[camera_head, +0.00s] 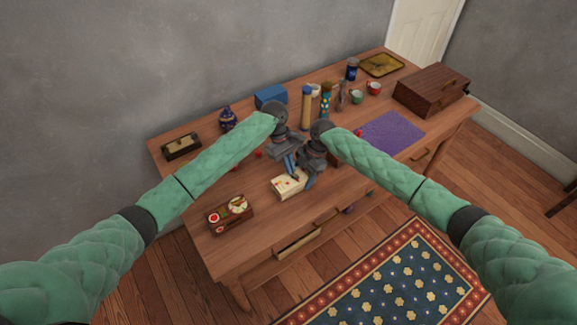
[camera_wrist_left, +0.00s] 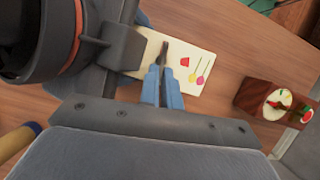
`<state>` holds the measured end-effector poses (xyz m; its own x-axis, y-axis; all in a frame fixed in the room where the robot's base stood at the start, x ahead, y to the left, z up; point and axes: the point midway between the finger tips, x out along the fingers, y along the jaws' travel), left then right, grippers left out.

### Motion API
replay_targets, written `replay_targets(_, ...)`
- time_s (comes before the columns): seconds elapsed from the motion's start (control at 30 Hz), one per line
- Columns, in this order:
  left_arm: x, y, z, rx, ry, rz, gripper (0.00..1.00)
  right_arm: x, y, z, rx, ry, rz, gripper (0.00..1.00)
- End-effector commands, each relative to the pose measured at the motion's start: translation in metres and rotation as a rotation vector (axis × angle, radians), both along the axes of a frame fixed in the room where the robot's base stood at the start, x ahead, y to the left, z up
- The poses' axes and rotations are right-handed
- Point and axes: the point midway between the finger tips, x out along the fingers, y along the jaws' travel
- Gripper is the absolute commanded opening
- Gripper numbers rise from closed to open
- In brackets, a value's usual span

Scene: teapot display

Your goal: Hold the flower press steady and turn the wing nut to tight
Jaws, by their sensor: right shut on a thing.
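The flower press (camera_head: 286,187) is a small cream block with printed flowers, lying on the table near its front edge. It also shows in the left wrist view (camera_wrist_left: 195,72). My right gripper (camera_head: 304,179) is shut on the press at its right side. My left gripper (camera_head: 289,168) points down just above the press. In the left wrist view its blue fingers (camera_wrist_left: 164,84) are close together over the press, with a small dark piece at their tips. Whether that piece is the wing nut, and whether the fingers grip it, I cannot tell.
A wooden box with round items (camera_head: 229,214) stands at the front left. A blue box (camera_head: 271,97), bottles, cups and a purple mat (camera_head: 391,134) lie farther back. A brown case (camera_head: 431,89) stands at the right. An open drawer (camera_head: 299,243) juts from the front.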

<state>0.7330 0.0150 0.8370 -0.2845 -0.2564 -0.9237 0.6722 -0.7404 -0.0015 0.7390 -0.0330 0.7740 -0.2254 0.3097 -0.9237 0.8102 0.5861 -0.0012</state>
Motion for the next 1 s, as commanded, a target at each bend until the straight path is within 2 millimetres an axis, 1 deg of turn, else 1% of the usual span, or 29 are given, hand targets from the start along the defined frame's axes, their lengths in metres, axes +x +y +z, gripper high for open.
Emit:
replay_targets(0.1,0.0017,-0.0013,0.0002,0.000,-0.001,-0.071,0.00,-0.0006,0.0011,0.0004,0.001,0.000,0.002,0.29)
replay_targets(0.2,0.0021,-0.0020,0.0003,-0.001,-0.001,-0.105,0.00,-0.0007,0.0011,0.0004,0.002,0.001,0.002,0.29)
replay_targets(0.53,0.0023,-0.0018,0.0004,-0.001,0.000,-0.114,0.00,-0.0008,0.0013,0.0003,0.002,0.001,0.002,0.29)
replay_targets(0.6,0.0023,-0.0018,0.0004,-0.001,0.000,-0.114,0.17,-0.0008,0.0013,0.0003,0.002,0.001,0.002,0.29)
replay_targets(0.67,0.0023,-0.0019,0.0005,-0.001,0.000,-0.114,0.27,-0.0007,0.0012,0.0003,0.002,0.001,0.002,0.29)
replay_targets(1.0,0.0010,-0.0026,0.0005,-0.003,-0.001,-0.096,0.27,-0.0005,0.0016,0.0004,0.002,0.001,0.002,0.29)
